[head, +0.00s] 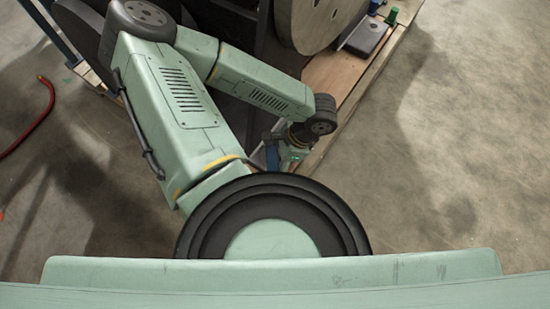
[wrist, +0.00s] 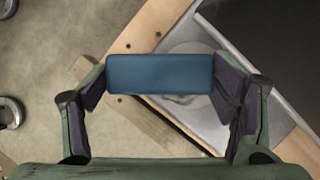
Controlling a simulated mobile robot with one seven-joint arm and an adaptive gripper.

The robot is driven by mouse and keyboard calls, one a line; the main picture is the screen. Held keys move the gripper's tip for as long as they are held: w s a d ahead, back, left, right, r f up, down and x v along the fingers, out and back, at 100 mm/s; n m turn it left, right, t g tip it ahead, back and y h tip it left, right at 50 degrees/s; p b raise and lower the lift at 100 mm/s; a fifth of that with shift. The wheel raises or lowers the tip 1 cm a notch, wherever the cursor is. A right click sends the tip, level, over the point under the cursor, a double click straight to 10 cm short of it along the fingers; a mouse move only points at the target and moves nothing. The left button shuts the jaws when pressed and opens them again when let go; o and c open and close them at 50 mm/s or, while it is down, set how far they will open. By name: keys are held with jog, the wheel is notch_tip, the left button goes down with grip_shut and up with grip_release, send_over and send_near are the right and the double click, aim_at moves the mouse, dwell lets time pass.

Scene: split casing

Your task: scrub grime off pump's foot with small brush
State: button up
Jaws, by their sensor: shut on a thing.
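My gripper (wrist: 160,85) is shut on a blue rectangular block (wrist: 160,73), which spans the gap between its two dark-padded fingers in the wrist view. The block is probably the back of the small brush; no bristles show. Below it is a light grey metal part (wrist: 205,118) with a rounded shape, partly hidden by the block. It may be the pump's foot, but I cannot tell, nor whether the block touches it. No grime can be made out. In the head view my arm hides most of the gripper, near the wooden bench edge.
The wooden bench top (head: 335,75) runs along the right of my arm, with a large round disc (head: 315,18) and a dark flat box (head: 366,36) on it. A dark panel (wrist: 275,45) lies right in the wrist view. A red hose (head: 38,125) lies on the open floor at left.

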jog(key=shift+f+b, duration=0.7)
jog(key=shift+f, duration=0.1)
dwell(1.5)
jog(key=shift+s+a, duration=0.4)
jog(key=shift+s, duration=0.25)
jog(key=shift+w+d, duration=0.45)
jog(key=shift+w, duration=0.2)
jog(key=shift+w+d, duration=0.45)
jog(key=shift+w, duration=0.15)
jog(key=shift+s+a, duration=0.45)
jog(key=shift+s, duration=0.2)
jog(key=shift+s+a, duration=0.45)
jog(key=shift+s, duration=0.15)
